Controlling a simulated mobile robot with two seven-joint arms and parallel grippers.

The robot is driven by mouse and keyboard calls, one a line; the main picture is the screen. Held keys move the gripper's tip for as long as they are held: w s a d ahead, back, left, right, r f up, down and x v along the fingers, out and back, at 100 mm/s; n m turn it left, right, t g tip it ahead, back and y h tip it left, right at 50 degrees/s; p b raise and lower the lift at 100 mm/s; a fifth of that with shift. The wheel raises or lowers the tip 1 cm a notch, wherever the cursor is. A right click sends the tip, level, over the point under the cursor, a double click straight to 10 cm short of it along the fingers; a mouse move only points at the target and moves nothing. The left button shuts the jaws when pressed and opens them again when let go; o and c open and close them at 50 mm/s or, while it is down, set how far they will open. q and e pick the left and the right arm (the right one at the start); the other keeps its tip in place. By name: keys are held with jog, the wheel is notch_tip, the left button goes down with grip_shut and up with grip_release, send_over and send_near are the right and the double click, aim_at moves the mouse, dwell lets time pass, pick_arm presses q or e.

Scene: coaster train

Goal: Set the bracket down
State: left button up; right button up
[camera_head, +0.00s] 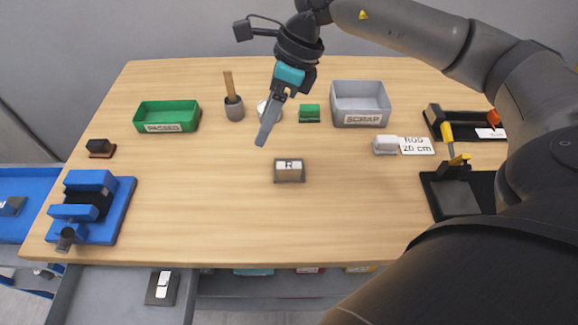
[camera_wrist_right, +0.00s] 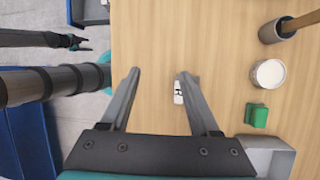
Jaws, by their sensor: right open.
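My right gripper (camera_head: 262,140) hangs over the middle of the table with its fingers apart and nothing between them. Its spread fingers also show in the right wrist view (camera_wrist_right: 158,75). A small brown and grey piece with a white "R" top (camera_head: 289,170) stands on the table, a little right of and nearer than the fingertips. In the wrist view its white top (camera_wrist_right: 178,92) shows beside one finger. I cannot tell whether this piece is the bracket.
A green PASSED tray (camera_head: 168,128), a cup with a wooden handle (camera_head: 234,110), a green block (camera_head: 309,114) and a grey SCRAP bin (camera_head: 361,118) stand at the back. A blue vise-like fixture (camera_head: 125,212) is at left, a black fixture (camera_head: 455,200) at right. The front middle is bare.

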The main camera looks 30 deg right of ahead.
aim_at(289, 164)
jog(key=d+f+n+h, duration=0.1)
jog(key=d+f+h, duration=0.15)
jog(key=d, duration=0.35)
jog(key=shift+h, duration=0.45)
jog(key=f, duration=0.4)
jog(key=a+f, duration=0.1)
jog(key=f, duration=0.9)
jog(key=shift+a, duration=0.2)
grip_shut()
jog(key=shift+w+r, duration=0.1)
